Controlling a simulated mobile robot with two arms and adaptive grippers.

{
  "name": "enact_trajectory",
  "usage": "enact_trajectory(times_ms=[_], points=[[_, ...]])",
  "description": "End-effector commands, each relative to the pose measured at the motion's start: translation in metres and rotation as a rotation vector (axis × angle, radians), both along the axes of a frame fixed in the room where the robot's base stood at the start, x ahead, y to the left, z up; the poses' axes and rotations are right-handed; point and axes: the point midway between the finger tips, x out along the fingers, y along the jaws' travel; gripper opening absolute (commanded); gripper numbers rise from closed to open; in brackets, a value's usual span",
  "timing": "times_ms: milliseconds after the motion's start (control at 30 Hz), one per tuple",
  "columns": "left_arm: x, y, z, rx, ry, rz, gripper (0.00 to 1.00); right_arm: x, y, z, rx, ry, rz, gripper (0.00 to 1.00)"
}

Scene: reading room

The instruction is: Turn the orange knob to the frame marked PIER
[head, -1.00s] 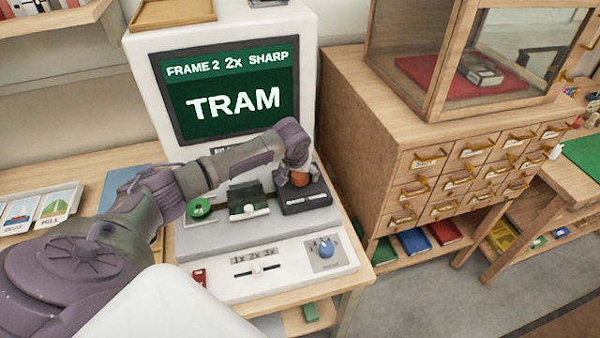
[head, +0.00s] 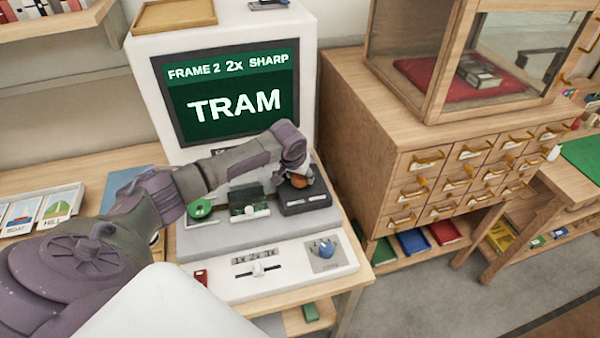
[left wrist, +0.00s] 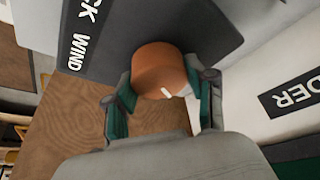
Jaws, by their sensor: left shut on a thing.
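The orange knob (left wrist: 158,68) sits on a dark block (head: 303,203) at the right of the reader machine, and a sliver of it shows in the head view (head: 298,183). My left gripper (left wrist: 163,100) is shut on the knob, with one finger on each side. A white mark shows on the knob's near edge. The screen (head: 232,98) reads FRAME 2, 2x, SHARP and TRAM. The word WIND shows on the block in the left wrist view. My right gripper is not in view.
A blue knob (head: 326,249) and a slider (head: 258,270) are on the machine's front panel. A green disc (head: 200,208) lies left of the dark block. A wooden drawer cabinet (head: 400,130) stands close on the right. Picture cards (head: 40,210) are at left.

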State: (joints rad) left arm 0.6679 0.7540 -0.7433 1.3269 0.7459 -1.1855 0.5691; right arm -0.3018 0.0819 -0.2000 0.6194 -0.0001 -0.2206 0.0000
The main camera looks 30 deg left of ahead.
Motion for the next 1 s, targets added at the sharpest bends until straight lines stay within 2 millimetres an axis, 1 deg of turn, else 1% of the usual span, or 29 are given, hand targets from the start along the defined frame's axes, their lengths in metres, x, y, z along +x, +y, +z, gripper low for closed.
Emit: enact_trajectory(times_ms=[33, 200, 600, 800, 1000], points=[[-0.0007, 0.0006, 0.0021, -0.001, 0.002, -0.03, 0.2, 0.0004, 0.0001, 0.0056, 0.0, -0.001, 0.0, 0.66], [-0.0007, 0.0005, 0.0014, -0.001, 0.003, -0.166, 0.2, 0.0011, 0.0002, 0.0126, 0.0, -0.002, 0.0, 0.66], [0.0001, 0.0001, -0.0005, -0.002, 0.0, -0.446, 0.2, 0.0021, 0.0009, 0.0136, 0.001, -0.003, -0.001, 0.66], [0.0003, -0.0003, -0.0002, -0.001, -0.001, -0.525, 0.2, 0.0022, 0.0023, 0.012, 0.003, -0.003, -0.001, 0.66], [0.0003, -0.0004, 0.0, -0.001, -0.001, -0.559, 0.2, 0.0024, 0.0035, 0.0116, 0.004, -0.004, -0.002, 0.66]])
